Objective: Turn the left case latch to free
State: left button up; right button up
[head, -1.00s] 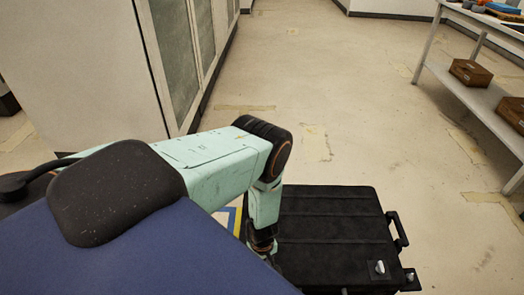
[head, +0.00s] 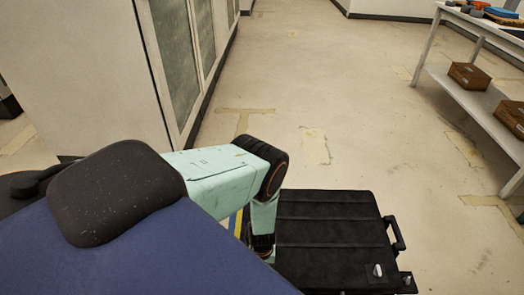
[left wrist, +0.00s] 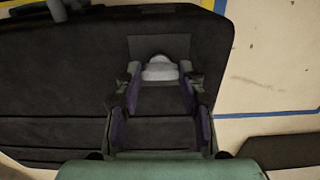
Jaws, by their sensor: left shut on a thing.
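A black case (head: 332,225) lies on the floor at the front of the head view, lid closed. One small pale latch (head: 378,270) shows near its right front corner there. In the left wrist view the case (left wrist: 60,85) fills the left and middle. My left gripper (left wrist: 160,72) is shut on a pale latch knob (left wrist: 160,68) on a dark square plate, one finger on each side. In the head view my left gripper is hidden below my arm. My right gripper is out of view.
A black handle (head: 398,232) stands out from the case's right side. A white workbench (head: 480,90) with wooden boxes (head: 470,75) is at the right. A pale cabinet (head: 160,60) stands at the left. The floor between them is clear.

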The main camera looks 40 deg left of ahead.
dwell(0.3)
pick_arm(q)
jog(key=o, duration=1.2)
jog(key=shift+c, duration=0.2)
